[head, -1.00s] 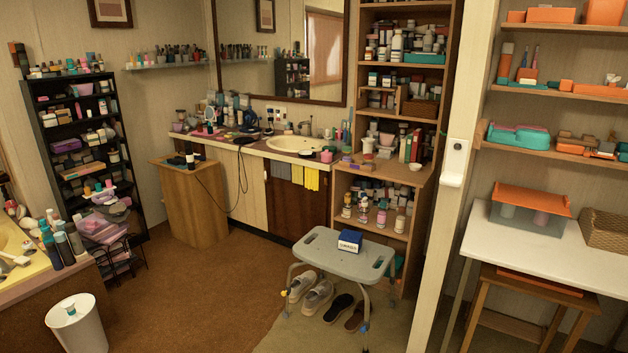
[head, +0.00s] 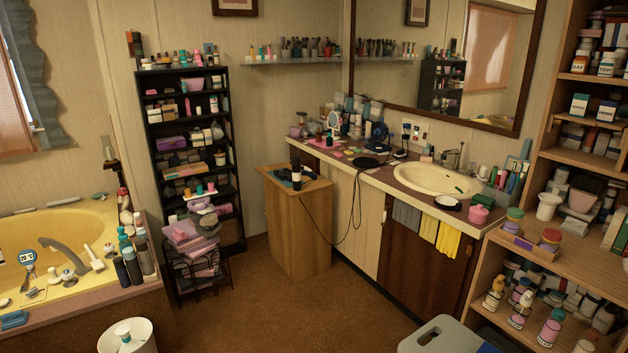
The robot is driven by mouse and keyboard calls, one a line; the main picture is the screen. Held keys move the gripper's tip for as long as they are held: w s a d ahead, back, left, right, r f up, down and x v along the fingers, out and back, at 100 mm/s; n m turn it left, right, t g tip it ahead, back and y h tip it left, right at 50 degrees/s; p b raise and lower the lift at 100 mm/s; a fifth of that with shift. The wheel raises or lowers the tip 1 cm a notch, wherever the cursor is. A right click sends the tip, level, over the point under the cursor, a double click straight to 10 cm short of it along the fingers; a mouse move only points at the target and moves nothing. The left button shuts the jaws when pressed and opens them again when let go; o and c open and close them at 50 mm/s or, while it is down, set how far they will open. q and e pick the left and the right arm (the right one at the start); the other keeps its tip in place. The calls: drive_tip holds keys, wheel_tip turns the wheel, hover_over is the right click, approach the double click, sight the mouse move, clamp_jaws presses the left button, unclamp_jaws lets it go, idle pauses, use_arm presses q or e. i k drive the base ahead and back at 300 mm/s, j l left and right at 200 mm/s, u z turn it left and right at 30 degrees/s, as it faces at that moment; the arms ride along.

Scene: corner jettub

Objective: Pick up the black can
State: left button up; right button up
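Neither of my grippers shows in the head view.
A vanity counter with a sink (head: 436,180) runs to the right of the cabinet. A black shelf rack (head: 196,165) stands to its left, a yellow tub (head: 75,235) at far left. A grey stool (head: 440,338) and white bin (head: 126,338) are in front. Brown floor (head: 260,310) is clear.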

sight(296, 159)
drive_tip(key=i+j+u, duration=0.15)
drive_tip(key=i+u, duration=0.25)
drive_tip(key=i, duration=0.25)
drive_tip(key=i+u, duration=0.45)
drive_tip(key=i, duration=0.15)
drive_tip(key=i+j+z, duration=0.15)
drive_tip(key=i+z, duration=0.25)
drive_tip(key=i+j+z, duration=0.25)
drive_tip(key=i+z, duration=0.2)
drive_tip(key=i+j+z, duration=0.4)
drive_tip(key=k+l, duration=0.05)
drive_tip(key=k, duration=0.05)
